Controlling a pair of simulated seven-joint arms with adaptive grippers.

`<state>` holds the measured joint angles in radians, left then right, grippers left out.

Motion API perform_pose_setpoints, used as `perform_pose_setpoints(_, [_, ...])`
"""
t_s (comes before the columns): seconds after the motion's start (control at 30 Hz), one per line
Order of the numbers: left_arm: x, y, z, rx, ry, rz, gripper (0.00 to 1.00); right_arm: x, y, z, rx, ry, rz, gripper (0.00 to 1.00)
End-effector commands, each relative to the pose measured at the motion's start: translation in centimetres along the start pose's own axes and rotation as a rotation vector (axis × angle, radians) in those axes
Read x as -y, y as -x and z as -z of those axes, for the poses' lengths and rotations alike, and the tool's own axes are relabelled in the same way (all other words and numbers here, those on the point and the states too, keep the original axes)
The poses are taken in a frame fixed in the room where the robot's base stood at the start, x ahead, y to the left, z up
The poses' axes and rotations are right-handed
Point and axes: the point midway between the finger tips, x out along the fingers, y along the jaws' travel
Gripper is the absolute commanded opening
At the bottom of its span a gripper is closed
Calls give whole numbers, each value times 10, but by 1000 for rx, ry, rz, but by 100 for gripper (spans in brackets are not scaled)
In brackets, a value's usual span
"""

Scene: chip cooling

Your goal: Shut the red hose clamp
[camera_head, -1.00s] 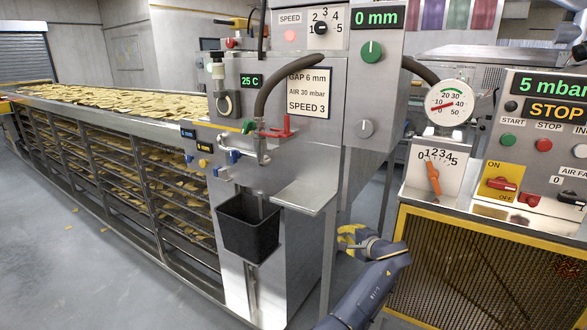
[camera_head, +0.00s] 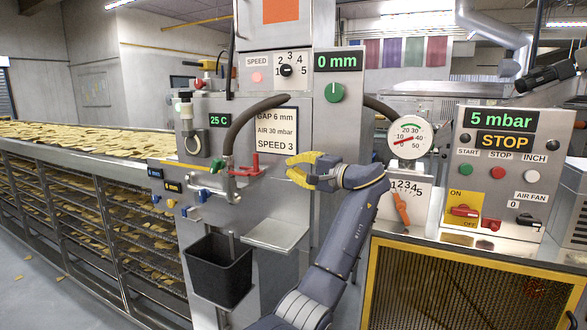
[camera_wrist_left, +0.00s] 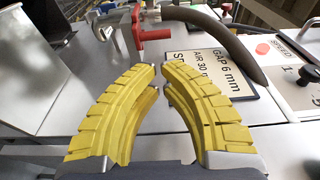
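The red hose clamp (camera_head: 255,168) sits on the machine's front, beside the lower end of the dark curved hose (camera_head: 240,122), with its handle standing up. It also shows in the left wrist view (camera_wrist_left: 139,36), beyond my fingers. I cannot tell whether the clamp grips a hose. My left gripper (camera_head: 288,170) has yellow fingers with a gap between the tips, pointing left, a short way right of the clamp and apart from it. In the left wrist view the gripper (camera_wrist_left: 160,78) is empty. My right gripper is out of view.
A white sign (camera_head: 276,130) is above the clamp. A metal shelf (camera_head: 276,234) and a black bin (camera_head: 218,270) are below. A valve with a blue handle (camera_head: 205,194) is at lower left. A gauge (camera_head: 408,138) and control panel (camera_head: 505,170) stand to the right.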

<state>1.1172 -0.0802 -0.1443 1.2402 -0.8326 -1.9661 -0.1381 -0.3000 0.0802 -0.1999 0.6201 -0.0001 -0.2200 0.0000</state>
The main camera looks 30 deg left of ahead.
Motion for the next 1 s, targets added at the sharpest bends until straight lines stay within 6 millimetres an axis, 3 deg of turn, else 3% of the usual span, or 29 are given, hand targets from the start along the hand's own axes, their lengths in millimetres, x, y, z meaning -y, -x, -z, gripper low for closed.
perform_pose_setpoints(0.2, [0,-42,-1,3,-1,1,0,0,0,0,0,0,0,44])
perform_pose_setpoints(0.5, [0,-86,0,1,-1,1,0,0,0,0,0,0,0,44])
perform_pose_setpoints(0.7, [0,-103,0,-1,0,0,0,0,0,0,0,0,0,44])
perform_pose_setpoints(1.0, [-1,-110,0,-1,-1,0,0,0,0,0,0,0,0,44])
